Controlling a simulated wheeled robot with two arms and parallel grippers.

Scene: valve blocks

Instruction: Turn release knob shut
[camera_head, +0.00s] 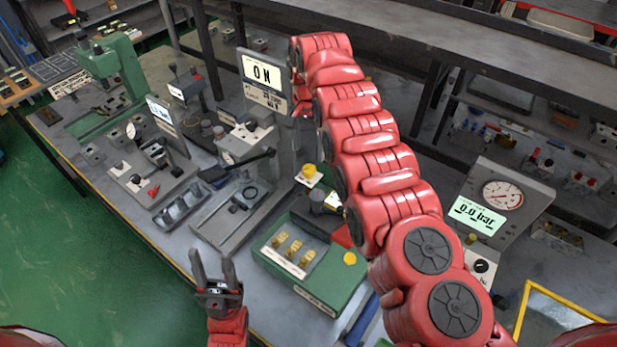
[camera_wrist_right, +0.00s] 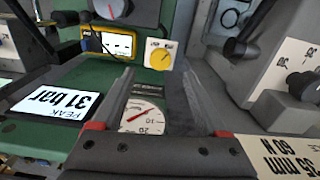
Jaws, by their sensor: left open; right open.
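In the right wrist view, a yellow round knob (camera_wrist_right: 160,56) sits on a white plate on a green device, just past my fingertips. It may be the release knob; I see no readable label on it. My right gripper (camera_wrist_right: 157,78) is open and empty, with its two fingers pointing toward the knob but apart from it. A dial gauge (camera_wrist_right: 141,117) shows between the fingers. In the head view my right gripper is hidden behind its own arm and the ON display. My left gripper (camera_head: 212,264) is open and empty at the table's front edge.
In the right wrist view, a display (camera_wrist_right: 58,104) reads PEAK 31 bar, and a grey knob (camera_wrist_right: 112,8) with a red mark sits above. A grey block (camera_wrist_right: 275,75) stands close on the right. In the head view, the ON display (camera_head: 262,72) stands beside my right arm.

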